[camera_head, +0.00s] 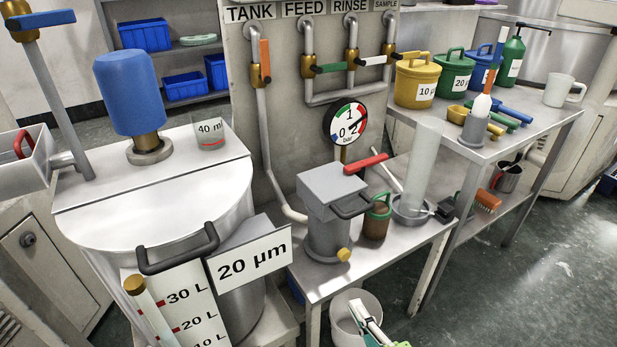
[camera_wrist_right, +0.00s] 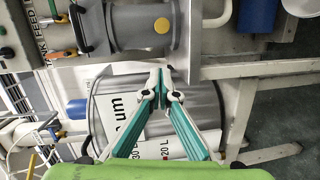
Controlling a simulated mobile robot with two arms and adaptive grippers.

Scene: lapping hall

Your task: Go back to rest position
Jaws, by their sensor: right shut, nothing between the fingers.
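My right gripper (camera_head: 359,308) shows at the bottom edge of the head view, in front of a white bucket (camera_head: 343,322) on the floor. Only its white and green front part is in frame. In the right wrist view, its fingers (camera_wrist_right: 161,88) come together at the tips, shut and empty. The steel tank (camera_wrist_right: 208,103) is behind the fingertips there. My left gripper is in neither view.
The steel tank (camera_head: 150,212) with a "20 µm" plate (camera_head: 249,259) stands at left. A low bench (camera_head: 405,240) carries a grey device with a red lever (camera_head: 335,187). A higher table (camera_head: 535,128) holds lidded pails. Floor (camera_head: 500,295) at right is clear.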

